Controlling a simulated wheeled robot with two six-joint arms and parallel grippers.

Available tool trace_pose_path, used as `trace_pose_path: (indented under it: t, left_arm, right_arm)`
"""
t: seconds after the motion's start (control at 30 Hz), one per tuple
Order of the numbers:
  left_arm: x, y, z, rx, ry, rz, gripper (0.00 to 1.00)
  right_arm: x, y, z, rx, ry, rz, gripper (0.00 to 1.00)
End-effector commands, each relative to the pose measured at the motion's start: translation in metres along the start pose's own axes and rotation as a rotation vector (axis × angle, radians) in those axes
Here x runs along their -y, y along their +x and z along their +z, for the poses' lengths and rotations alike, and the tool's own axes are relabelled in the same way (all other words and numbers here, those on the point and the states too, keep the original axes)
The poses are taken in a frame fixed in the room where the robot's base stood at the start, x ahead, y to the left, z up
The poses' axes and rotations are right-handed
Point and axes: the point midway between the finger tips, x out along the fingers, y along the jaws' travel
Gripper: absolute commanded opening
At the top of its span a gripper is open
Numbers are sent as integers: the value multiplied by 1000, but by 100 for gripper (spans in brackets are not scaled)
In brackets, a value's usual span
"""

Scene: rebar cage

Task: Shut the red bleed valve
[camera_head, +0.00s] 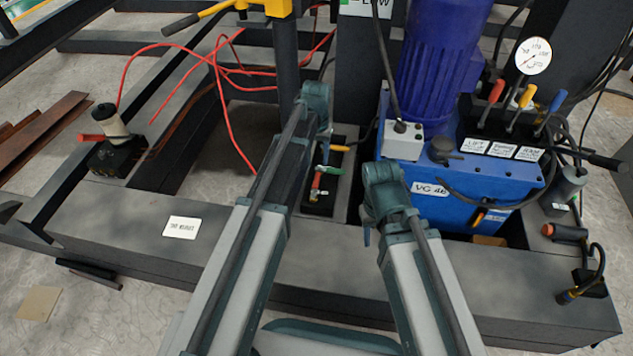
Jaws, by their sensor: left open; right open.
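Several small red parts show, and I cannot tell for sure which is the bleed valve. A red lever (316,183) with a green one above it sits on a dark plate between my two arms. Another red handle (90,137) is on a black block at the left. An orange-red knob (566,232) is at the right end of the beam. My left arm reaches up the middle, left of the dark plate, and my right arm ends just right of it. No fingertips of either gripper can be made out; the arms' own links hide that area.
A blue hydraulic unit (465,190) with coloured levers and a pressure gauge (533,56) stands at the right. A grey steel beam (130,225) crosses the front. Red hoses (222,95) run loosely at the upper left. A dark post rises behind the plate.

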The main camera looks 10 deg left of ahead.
Motion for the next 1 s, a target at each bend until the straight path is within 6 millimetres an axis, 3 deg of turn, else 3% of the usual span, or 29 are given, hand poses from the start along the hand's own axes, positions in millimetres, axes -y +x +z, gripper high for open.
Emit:
trace_pose_path:
  t: [0.03, 0.53, 0.7, 1.0]
  left_arm:
    - [0, 15, 0, 0, 0, 0, 52]
    - [0, 83, 0, 0, 0, 0, 52]
    - [0, 94, 0, 0, 0, 0, 52]
    - [0, 93, 0, 0, 0, 0, 52]
  right_arm:
    - [2, 15, -1, -1, -1, -1, 50]
    - [9, 82, -5, -2, 9, -3, 50]
    - [10, 93, -6, -2, 13, -3, 50]
    - [10, 92, -6, -1, 14, -3, 50]
